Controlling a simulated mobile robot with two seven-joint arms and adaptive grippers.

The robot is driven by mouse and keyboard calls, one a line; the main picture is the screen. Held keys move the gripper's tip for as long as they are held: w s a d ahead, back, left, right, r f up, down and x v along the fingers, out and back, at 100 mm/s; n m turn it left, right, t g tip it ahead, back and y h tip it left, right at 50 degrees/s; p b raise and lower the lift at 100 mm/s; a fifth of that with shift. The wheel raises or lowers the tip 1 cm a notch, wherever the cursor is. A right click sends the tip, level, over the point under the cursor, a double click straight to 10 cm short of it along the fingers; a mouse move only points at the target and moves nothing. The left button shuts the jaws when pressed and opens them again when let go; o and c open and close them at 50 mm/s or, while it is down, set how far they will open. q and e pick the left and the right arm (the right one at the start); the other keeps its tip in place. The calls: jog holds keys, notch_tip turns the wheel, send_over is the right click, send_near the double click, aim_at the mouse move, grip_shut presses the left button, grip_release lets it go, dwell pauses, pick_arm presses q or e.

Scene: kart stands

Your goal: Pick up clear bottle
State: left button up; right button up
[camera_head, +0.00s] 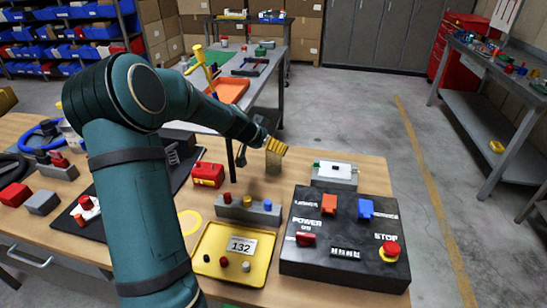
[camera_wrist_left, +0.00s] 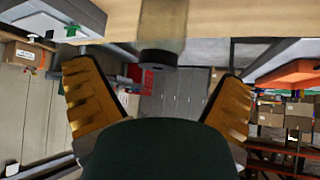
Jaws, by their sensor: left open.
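The clear bottle (camera_head: 272,163) stands upright near the far edge of the wooden table, its see-through body showing the wood behind it. In the head view the yellow fingers of my left gripper (camera_head: 276,147) cover its top. In the left wrist view, which is upside down, the bottle (camera_wrist_left: 163,25) shows with its black cap (camera_wrist_left: 158,57) between and beyond the spread fingertips of my left gripper (camera_wrist_left: 157,72). The fingers stand apart on either side with nothing between them that they touch. My right gripper is not in view.
A black control box (camera_head: 342,243) with coloured switches sits right of the bottle, with a grey and white device (camera_head: 335,174) behind it. A grey button bar (camera_head: 247,210), a red box (camera_head: 208,174) and a yellow tray (camera_head: 232,266) lie nearer and left.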

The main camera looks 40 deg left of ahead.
pick_arm(q)
jog(key=x, duration=0.5)
jog(key=shift+w+d+f, duration=0.15)
jog(key=shift+f, duration=0.1)
jog(key=c, duration=1.3)
jog(key=shift+c, duration=0.2)
